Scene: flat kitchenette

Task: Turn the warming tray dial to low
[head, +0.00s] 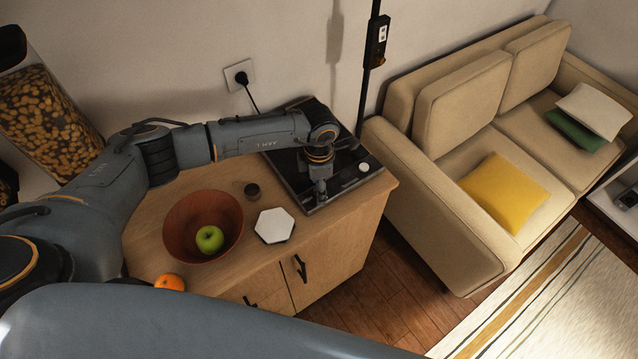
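The warming tray (283,163) is a flat black appliance on the wooden cabinet top, against the wall. A small round white dial (364,168) sits near its front right corner. Its setting marks are too small to read. My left arm reaches across from the left, over the tray. My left gripper (320,194) points down at the tray's front edge, to the left of the white dial and apart from it. Its fingers look narrow from this angle, so I cannot tell whether they are open or shut. The arm and gripper hide part of the tray. My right gripper is out of view.
A beige sofa (430,205) stands at the right. A wall socket (239,75) is behind.

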